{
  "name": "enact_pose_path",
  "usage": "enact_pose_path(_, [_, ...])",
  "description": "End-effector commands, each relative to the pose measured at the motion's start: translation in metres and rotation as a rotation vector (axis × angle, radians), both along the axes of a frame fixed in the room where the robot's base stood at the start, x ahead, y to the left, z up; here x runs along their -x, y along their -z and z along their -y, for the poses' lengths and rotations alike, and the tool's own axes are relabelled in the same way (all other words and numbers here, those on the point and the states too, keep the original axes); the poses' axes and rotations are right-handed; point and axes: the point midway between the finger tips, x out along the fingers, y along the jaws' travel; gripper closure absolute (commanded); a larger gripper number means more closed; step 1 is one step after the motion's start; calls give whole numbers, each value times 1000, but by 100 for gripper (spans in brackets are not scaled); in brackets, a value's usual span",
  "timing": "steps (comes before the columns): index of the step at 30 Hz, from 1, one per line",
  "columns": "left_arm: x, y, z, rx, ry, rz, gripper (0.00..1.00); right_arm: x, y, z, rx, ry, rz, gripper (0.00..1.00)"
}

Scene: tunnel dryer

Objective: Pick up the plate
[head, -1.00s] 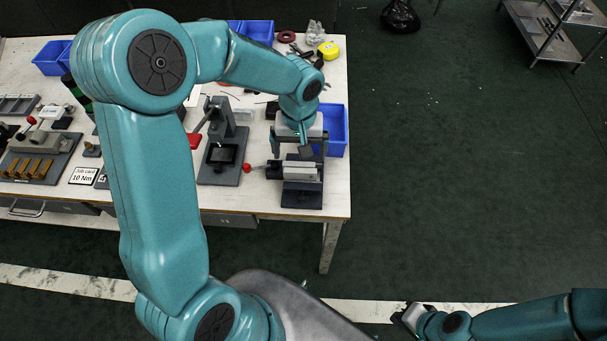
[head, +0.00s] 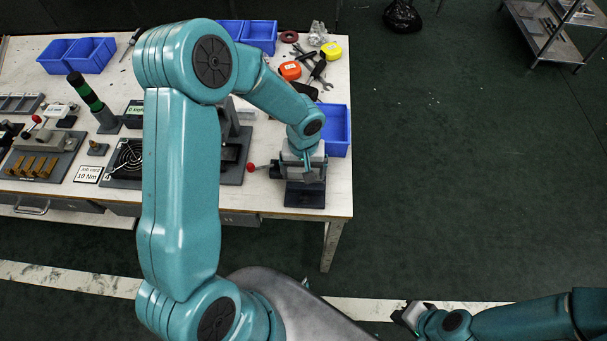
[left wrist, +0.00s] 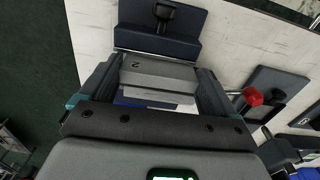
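My left gripper (left wrist: 158,92) is over the dark vise-like fixture (head: 304,196) at the table's right end. In the left wrist view its two fingers are spread, one on each side of a grey metal block (left wrist: 158,70) marked "2". The fingers lie close to the block's ends; whether they touch is unclear. A paler flat surface (left wrist: 158,96) shows just below the block. I cannot tell which of these pieces is the plate.
A red knob (left wrist: 252,96) stands right of the fixture in the left wrist view. A blue bin (head: 337,130) is behind the fixture. A fan unit (head: 126,160), a job card (head: 88,174) and several tools are on the table (head: 270,206). The floor at right is open.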

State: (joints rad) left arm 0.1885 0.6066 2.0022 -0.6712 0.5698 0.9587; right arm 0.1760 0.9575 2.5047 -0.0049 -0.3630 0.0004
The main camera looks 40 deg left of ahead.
Motion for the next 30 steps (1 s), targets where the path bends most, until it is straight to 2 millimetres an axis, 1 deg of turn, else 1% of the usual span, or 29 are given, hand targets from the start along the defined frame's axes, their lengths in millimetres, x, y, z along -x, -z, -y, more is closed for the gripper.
enact_pose_path(1, [0, 0, 0, 0, 0, 0, 46, 0, 0, 0, 0, 0, 0, 100])
enact_pose_path(2, [0, 0, 0, 0, 0, 0, 49, 0, 0, 0, 0, 0, 0, 100])
enact_pose_path(10, [0, -2, 0, -1, 0, 2, 49, 0, 0, 0, 0, 0, 0, 100])
enact_pose_path(14, [-1, -11, -1, -3, 1, 4, 49, 0, 0, 0, 0, 0, 0, 100])
enact_pose_path(17, [-1, -24, -1, -2, 0, 6, 49, 0, 1, 0, 0, 0, 0, 100])
enact_pose_path(20, [-2, -44, -1, -3, -1, 8, 49, 0, 1, 0, 0, 0, 0, 100])
enact_pose_path(26, [-1, -92, 0, -1, 1, 9, 49, 0, 3, 0, 0, 0, 0, 100])
enact_pose_path(30, [-2, -130, 0, -1, 0, 10, 49, 0, 5, 0, 0, 0, 0, 100])
